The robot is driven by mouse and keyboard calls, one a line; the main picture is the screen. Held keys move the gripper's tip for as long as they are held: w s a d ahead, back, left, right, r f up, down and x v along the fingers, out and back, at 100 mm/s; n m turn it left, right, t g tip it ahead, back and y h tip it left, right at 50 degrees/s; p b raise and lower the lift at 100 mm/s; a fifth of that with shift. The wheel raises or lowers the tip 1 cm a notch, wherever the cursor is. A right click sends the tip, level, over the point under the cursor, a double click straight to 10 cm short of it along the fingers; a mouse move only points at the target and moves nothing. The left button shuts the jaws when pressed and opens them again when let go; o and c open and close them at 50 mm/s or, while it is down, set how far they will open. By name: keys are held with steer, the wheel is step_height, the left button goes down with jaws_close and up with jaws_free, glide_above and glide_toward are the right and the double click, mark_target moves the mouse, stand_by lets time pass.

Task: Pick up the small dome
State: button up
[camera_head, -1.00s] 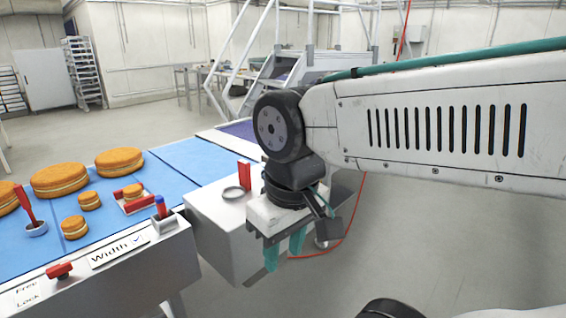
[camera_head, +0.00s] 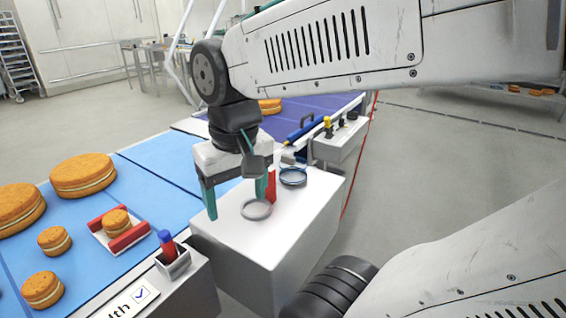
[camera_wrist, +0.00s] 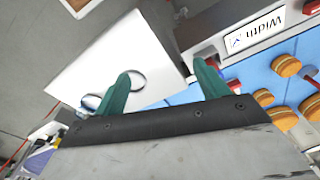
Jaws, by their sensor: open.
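I cannot tell whether either one is the small dome. My gripper (camera_head: 237,209) points down above the left part of the white box, its two green fingers apart and nothing between them. In the wrist view the fingers (camera_wrist: 163,68) are also spread, and the left one partly covers the grey ring (camera_wrist: 140,80).
The white box (camera_head: 270,238) stands against the blue conveyor (camera_head: 160,187), which carries several filled rounds. A red upright piece (camera_head: 271,187) stands near the right finger. Open floor lies to the right.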

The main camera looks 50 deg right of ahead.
steer(key=w+d+m, duration=0.8)
steer(key=d, duration=0.5)
steer(key=m+g, duration=0.1)
steer(key=m, duration=0.5)
glide_above(289, 167)
steer(key=w, duration=0.1)
step_height(289, 167, down, 3)
steer(key=shift+w+d+r, duration=0.1)
steer(key=shift+d, duration=0.05)
steer(key=shift+d+f, duration=0.6)
steer(key=shift+f, duration=0.15)
step_height(289, 167, down, 7)
steer(key=shift+a+r, duration=0.1)
steer(key=c, duration=0.5)
